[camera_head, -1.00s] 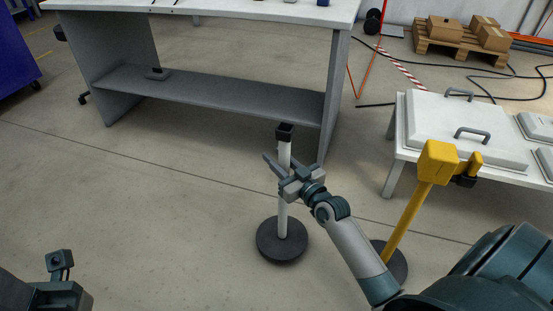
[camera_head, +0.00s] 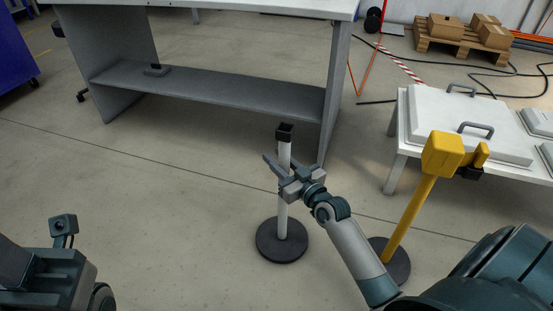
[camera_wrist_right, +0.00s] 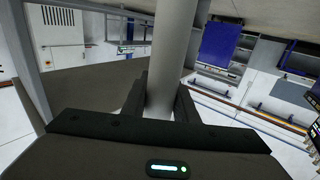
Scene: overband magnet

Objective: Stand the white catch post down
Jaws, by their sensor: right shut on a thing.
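The white catch post (camera_head: 283,219) is a slim white pole with a black square cap (camera_head: 285,132) and a round black base (camera_head: 281,241). It stands upright in the middle of the head view. My right gripper (camera_head: 284,171) is shut around the upper part of the pole. In the right wrist view the pole (camera_wrist_right: 173,60) runs up between the two dark fingers (camera_wrist_right: 160,103). I cannot tell whether the base touches the floor or hangs just above it. Part of my left arm (camera_head: 55,270) shows at the lower left, but its fingers are not seen.
A grey workbench (camera_head: 210,88) with a low shelf stands behind the post. A yellow post (camera_head: 410,215) on a black base stands to the right, near a low white table (camera_head: 400,140). A pallet (camera_head: 455,45) with boxes and cables lies farther back. Floor left of the post is clear.

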